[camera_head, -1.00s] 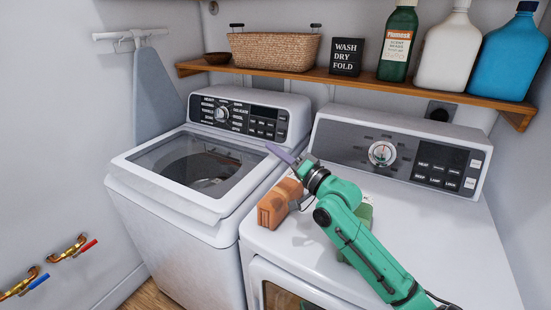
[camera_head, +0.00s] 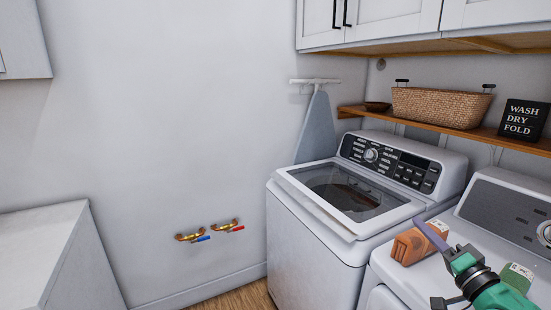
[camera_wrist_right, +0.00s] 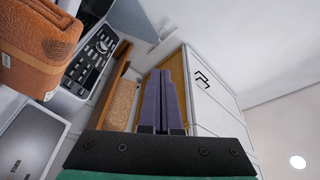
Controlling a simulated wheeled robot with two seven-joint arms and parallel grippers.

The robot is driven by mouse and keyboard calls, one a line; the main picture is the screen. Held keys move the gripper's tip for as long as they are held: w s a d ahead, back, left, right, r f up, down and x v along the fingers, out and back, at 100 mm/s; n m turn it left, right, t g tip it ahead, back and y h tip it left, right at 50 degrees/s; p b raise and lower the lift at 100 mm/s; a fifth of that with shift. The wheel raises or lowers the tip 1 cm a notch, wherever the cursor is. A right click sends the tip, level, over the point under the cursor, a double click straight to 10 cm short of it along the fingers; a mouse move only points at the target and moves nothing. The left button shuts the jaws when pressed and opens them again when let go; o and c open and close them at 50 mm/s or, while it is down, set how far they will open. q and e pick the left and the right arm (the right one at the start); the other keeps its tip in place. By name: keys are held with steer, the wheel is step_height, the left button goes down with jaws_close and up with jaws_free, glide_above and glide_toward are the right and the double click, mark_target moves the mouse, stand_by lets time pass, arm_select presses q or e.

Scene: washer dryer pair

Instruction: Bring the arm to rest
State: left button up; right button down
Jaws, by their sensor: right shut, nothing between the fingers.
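My right gripper (camera_head: 432,236) is at the lower right of the head view, above the front of the dryer top. Its purple fingers are together with nothing between them. In the right wrist view its closed fingers (camera_wrist_right: 160,100) point up toward the shelf and cabinets. The green right arm (camera_head: 490,290) comes in from the bottom right corner. My left gripper is not in either view.
An orange-brown folded item (camera_head: 410,247) lies on the dryer (camera_head: 400,275) close to the right gripper; it also shows in the wrist view (camera_wrist_right: 40,45). The washer (camera_head: 310,230) stands left of the dryer. A wall shelf (camera_head: 440,125) holds a basket (camera_head: 440,106).

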steer(key=s+a+f+n+g+h, duration=0.1)
steer(key=s+a+f+n+g, duration=0.25)
steer(key=f, duration=0.55)
steer(key=s+a+f+n+g, duration=0.2)
steer(key=a+f+g, duration=0.2)
steer(key=f, duration=0.5)
steer(key=s+a+f+n+g+h, duration=0.2)
steer(key=s+f+g, duration=0.3)
steer(key=s, duration=0.4)
steer(key=s+a+f+n+g+h, duration=0.1)
steer(key=s+f+n+g, duration=0.25)
steer(key=s+f, duration=0.4)
steer(key=s+f+g, duration=0.1)
steer(key=s+f, duration=0.2)
steer(key=f, duration=1.8)
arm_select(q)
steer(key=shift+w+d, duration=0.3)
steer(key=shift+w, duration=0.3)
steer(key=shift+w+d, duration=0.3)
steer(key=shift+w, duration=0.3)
arm_select(e)
steer(key=s+d+f+g, duration=0.1)
steer(key=s+d+f, duration=0.2)
steer(key=s+f, duration=1.2)
steer(key=shift+s, duration=1.15)
